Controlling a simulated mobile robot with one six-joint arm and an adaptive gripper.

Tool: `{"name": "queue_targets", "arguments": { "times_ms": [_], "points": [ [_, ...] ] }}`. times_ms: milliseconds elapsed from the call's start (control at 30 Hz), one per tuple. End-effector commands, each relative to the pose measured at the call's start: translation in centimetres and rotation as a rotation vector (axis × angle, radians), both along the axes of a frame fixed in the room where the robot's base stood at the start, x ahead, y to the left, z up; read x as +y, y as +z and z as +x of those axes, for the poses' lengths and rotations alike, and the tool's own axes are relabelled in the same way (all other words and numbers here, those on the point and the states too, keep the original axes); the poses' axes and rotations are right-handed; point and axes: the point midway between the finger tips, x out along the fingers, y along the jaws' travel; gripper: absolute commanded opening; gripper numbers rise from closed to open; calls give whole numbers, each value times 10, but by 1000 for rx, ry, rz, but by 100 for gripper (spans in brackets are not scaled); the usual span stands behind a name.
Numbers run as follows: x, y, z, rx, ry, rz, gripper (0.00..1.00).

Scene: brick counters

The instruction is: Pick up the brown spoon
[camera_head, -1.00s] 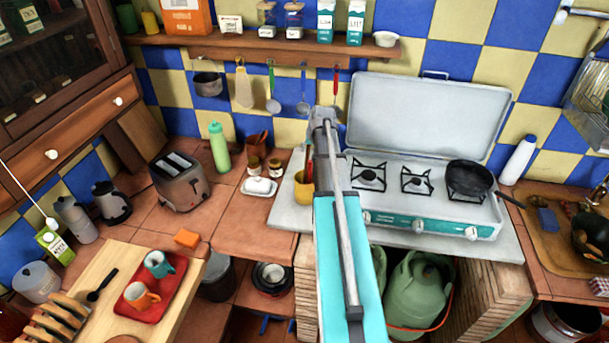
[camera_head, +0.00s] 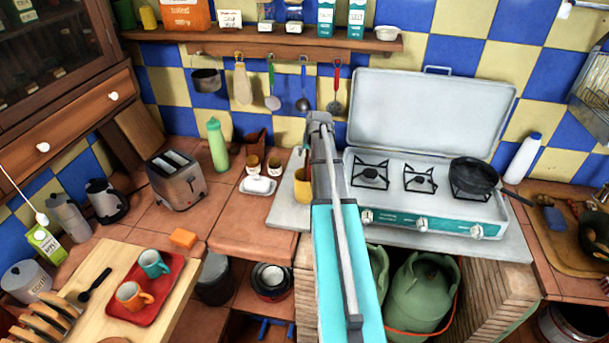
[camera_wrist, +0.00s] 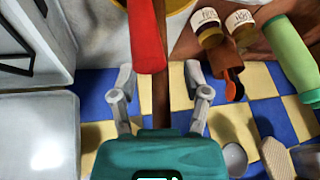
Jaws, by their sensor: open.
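A brown wooden handle, which looks like the brown spoon (camera_wrist: 161,95), runs upright through the wrist view between the two fingers of my gripper (camera_wrist: 159,72). The fingers are apart, with a gap on each side of the handle. A red-handled utensil (camera_wrist: 147,35) stands close to it and partly covers it. The yellow cup (camera_wrist: 185,4) shows at the top edge of the wrist view, and beside my arm in the head view (camera_head: 302,187). The spoon's far end is out of the wrist view. My arm hides most of the utensils in the head view.
Right of my arm is the camping stove (camera_head: 430,200) with its raised lid and a black pan (camera_head: 473,175). Left of the cup are small jars (camera_head: 253,164), a brown pot (camera_head: 257,140) and a green bottle (camera_head: 217,145). Utensils hang from the wall shelf (camera_head: 290,44) behind.

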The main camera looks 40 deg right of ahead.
Motion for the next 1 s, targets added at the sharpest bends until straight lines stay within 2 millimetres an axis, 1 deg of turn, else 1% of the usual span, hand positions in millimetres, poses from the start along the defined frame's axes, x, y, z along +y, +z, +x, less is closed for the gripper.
{"name": "queue_targets", "arguments": {
  "times_ms": [567,600,767,800,900,1000],
  "points": [
    [0,0,0,0,0,0,61],
    [0,0,0,0,0,0,54],
    [0,0,0,0,0,0,24],
    [0,0,0,0,0,0,17],
    [0,0,0,0,0,0,0],
    [0,0,0,0,0,0,0]
  ]
}}
